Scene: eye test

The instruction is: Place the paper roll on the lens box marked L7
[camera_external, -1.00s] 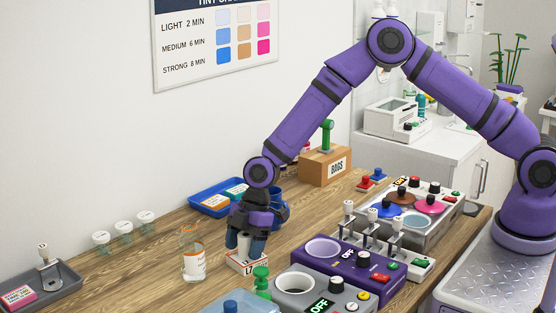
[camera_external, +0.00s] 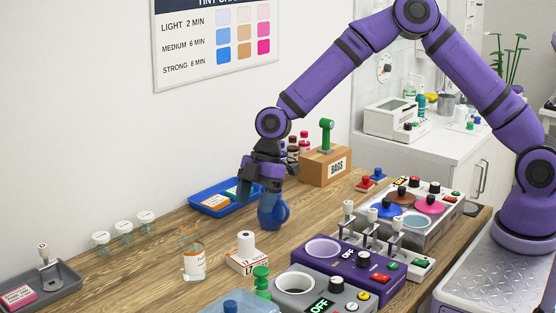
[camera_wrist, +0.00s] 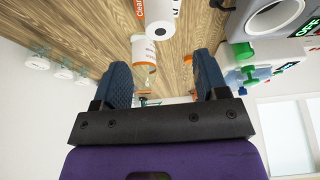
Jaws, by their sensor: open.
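The white paper roll (camera_external: 246,243) stands upright on top of the small white lens box (camera_external: 245,264) with orange-red print on the wooden counter. The box's marking looks like L7, but is small. My gripper (camera_external: 257,189) is open and empty, above and behind the roll, in front of the blue tray and apart from the roll. In the wrist view, my gripper's two fingers (camera_wrist: 166,82) are spread with nothing between them. The paper roll (camera_wrist: 163,18) shows there beyond the fingertips, its end with a dark core hole facing me.
A glass jar with an orange-edged label (camera_external: 193,262) stands left of the box. A purple device (camera_external: 330,270), a grey device (camera_external: 290,293) and a green-knobbed item (camera_external: 261,282) are close on the right.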

